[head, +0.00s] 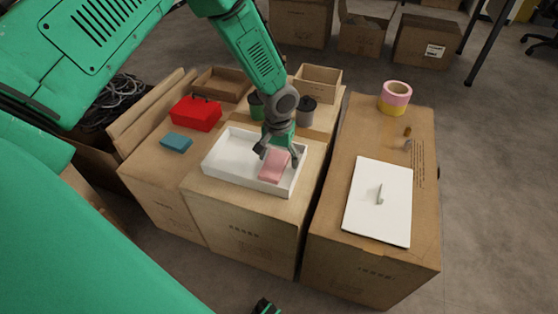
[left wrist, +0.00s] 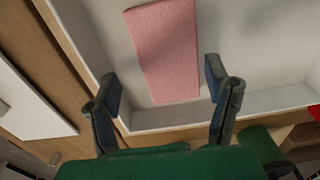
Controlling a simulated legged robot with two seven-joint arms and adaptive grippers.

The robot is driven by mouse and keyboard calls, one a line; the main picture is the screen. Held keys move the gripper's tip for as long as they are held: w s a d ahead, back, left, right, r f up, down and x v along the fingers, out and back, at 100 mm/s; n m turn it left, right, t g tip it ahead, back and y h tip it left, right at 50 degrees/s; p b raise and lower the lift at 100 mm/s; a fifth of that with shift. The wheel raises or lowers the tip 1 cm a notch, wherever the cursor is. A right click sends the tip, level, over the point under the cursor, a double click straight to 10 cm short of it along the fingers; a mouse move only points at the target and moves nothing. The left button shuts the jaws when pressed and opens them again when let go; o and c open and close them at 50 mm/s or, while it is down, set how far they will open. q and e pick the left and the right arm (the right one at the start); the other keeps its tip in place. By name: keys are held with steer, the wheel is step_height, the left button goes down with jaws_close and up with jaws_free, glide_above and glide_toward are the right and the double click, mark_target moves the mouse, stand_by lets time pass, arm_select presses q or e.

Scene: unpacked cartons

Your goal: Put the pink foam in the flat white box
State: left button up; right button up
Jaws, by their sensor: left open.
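The pink foam (head: 275,166) is a flat pink block lying inside the flat white box (head: 228,157), at its right end. In the left wrist view the foam (left wrist: 165,50) lies on the pale floor of the box (left wrist: 220,108), near one wall. My left gripper (head: 276,155) is over the right part of the box, just above the foam. In the left wrist view its two fingers (left wrist: 165,92) are spread apart with nothing between them, and the foam's near end is just beyond the fingertips. My right gripper is not clearly seen.
The box stands on the middle carton (head: 235,218). A red box (head: 196,113) and a teal block (head: 176,142) are on the left carton. The right carton holds a white board (head: 365,205) and tape rolls (head: 395,97). Dark and green cylinders stand behind the box.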

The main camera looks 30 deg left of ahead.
mark_target(278, 163)
arm_select(q)
step_height(278, 163, up, 10)
steer(key=p, duration=0.3)
steer(key=shift+m+h, duration=0.4)
steer(key=shift+h, duration=0.2)
steer(key=s+d+f, duration=0.1)
steer(key=s, duration=0.1)
steer(key=s+d+f, duration=0.1)
steer(key=s+f, duration=0.1)
steer(key=s+d+f, duration=0.1)
steer(key=s+f, duration=0.1)
steer(key=shift+s+f, duration=0.2)
steer(key=shift+f, duration=0.05)
steer(key=s+f+m, duration=0.1)
steer(key=s+f, duration=0.2)
steer(key=s, duration=0.9)
steer(key=s+f+m+y, duration=0.1)
steer(key=s+f, duration=0.1)
steer(key=s, duration=0.9)
steer(key=shift+s+f+t, duration=0.3)
steer(key=shift+s+f, duration=0.05)
steer(key=shift+f, duration=0.05)
steer(key=shift+a, duration=0.15)
